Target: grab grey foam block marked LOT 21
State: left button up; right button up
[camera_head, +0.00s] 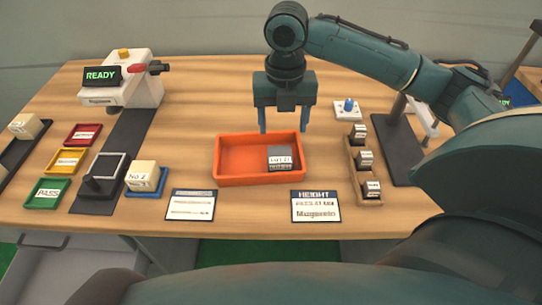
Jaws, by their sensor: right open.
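The grey foam block marked LOT 21 (279,158) lies in the right half of the orange tray (229,180), with its white label facing me. My right gripper (284,128) hangs over the back of the tray with its fingers pointing down. It is open, and nothing shows between its two blue fingers. In the picture it is above and behind the block, apart from it. The exact height over the tray is hard to tell. My left gripper is not in view.
A rack with several dark labelled blocks (364,160) stands right of the tray. Two cards, one headed HEIGHT (316,206), lie in front. A machine reading READY (124,80), colored trays and a cream block on a blue tray (146,180) are at left.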

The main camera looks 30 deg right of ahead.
aim_at(280, 159)
notch_tip(280, 159, down, 6)
jog(key=shift+s+f+b, duration=0.1)
jog(key=shift+f+b, duration=0.1)
jog(key=shift+b, duration=0.1)
jog(key=shift+s+a+f, duration=0.1)
jog(key=shift+a+f, duration=0.05)
jog(key=shift+f, duration=1.2)
jog(key=shift+s+a+f, duration=0.1)
jog(key=shift+a+f, duration=0.05)
jog(key=shift+f, duration=1.15)
jog(key=shift+c, duration=0.4)
jog(key=c, duration=0.7)
